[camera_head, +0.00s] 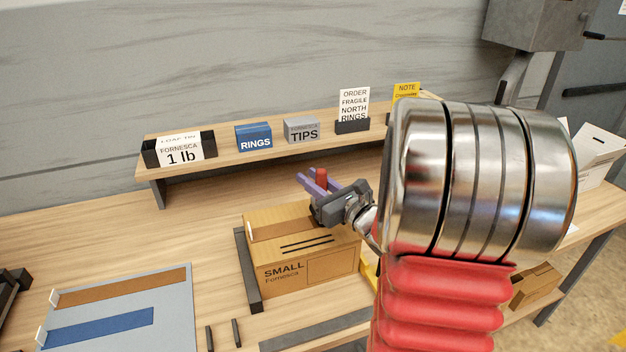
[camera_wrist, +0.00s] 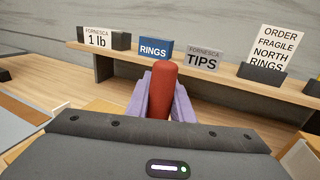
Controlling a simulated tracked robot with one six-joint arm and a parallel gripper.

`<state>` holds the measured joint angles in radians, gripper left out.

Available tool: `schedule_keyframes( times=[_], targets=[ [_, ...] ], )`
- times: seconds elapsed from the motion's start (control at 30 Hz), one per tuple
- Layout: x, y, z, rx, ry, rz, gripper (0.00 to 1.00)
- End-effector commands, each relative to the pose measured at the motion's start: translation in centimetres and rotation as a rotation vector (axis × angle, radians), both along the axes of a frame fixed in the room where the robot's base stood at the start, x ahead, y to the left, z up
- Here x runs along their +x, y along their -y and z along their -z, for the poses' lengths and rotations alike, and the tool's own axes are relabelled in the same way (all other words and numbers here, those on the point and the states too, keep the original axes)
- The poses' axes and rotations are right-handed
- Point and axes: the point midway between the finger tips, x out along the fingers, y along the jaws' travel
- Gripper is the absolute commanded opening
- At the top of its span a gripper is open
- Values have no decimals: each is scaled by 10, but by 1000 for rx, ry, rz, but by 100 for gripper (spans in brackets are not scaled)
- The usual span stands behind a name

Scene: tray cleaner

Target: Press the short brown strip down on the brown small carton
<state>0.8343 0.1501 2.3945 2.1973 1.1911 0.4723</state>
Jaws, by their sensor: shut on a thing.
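The brown small carton (camera_head: 305,272), marked SMALL, stands closed on the table. A darker brown strip (camera_head: 275,230) lies along its top; I cannot tell whether it is stuck down all along. My gripper (camera_head: 318,180) has purple fingers and is above the carton's back part. It is shut on a red rounded-end tool (camera_head: 322,177), which stands up between the fingers in the wrist view (camera_wrist: 161,90). The tool's lower end is hidden, so I cannot tell whether it touches the strip.
A grey-blue board (camera_head: 175,295) at left holds a longer brown strip (camera_head: 125,286) and a blue strip (camera_head: 105,327). A dark bar (camera_head: 249,270) borders the carton's left side. A shelf (camera_head: 220,160) with labelled boxes stands behind. The table between board and shelf is clear.

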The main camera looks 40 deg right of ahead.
Motion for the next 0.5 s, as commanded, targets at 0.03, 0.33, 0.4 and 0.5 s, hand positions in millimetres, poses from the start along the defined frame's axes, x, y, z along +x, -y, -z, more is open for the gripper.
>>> schedule_keyframes(
  times=[0.03, 0.33, 0.4, 0.5],
  targets=[
    [1, -3, 1, 1, -1, -2, 0],
    [4, -16, 2, 2, -1, -3, 0],
    [5, -18, 2, 3, -1, -2, 0],
    [6, -22, 3, 3, -2, -3, 0]
  ],
)
